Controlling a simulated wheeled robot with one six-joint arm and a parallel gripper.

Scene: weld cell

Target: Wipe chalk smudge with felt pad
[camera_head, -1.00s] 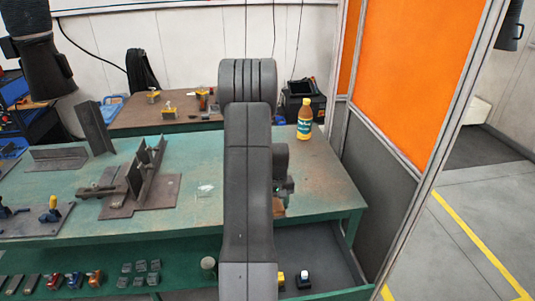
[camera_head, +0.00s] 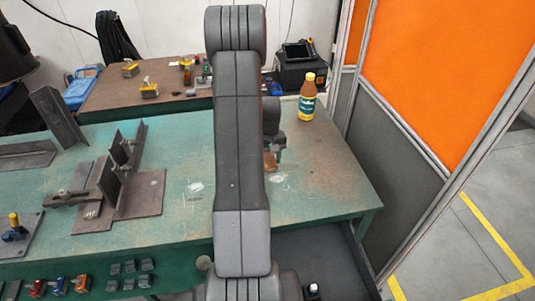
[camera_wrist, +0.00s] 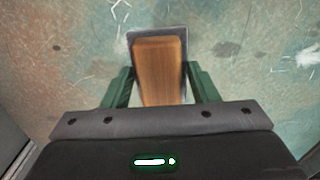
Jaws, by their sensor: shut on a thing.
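The felt pad (camera_wrist: 160,68), a wooden block on a thin grey base, is gripped between the green fingers of my gripper (camera_wrist: 159,76). In the head view the pad (camera_head: 270,161) shows partly beside my arm, low at the bench top; whether it touches is unclear. A pale chalk smudge (camera_head: 194,187) lies on the green bench left of my arm, and another white scribbled patch (camera_head: 278,178) lies right of it, just in front of the pad. In the wrist view, white chalk marks (camera_wrist: 308,56) lie at the right edge and a faint whitish patch lies beside the pad's left edge.
A brown bottle (camera_head: 307,97) with a yellow cap stands at the bench's back right. A steel fixture (camera_head: 122,172) stands on the left. The bench (camera_head: 330,190) is clear on the right. An orange and grey partition (camera_head: 410,130) borders that side.

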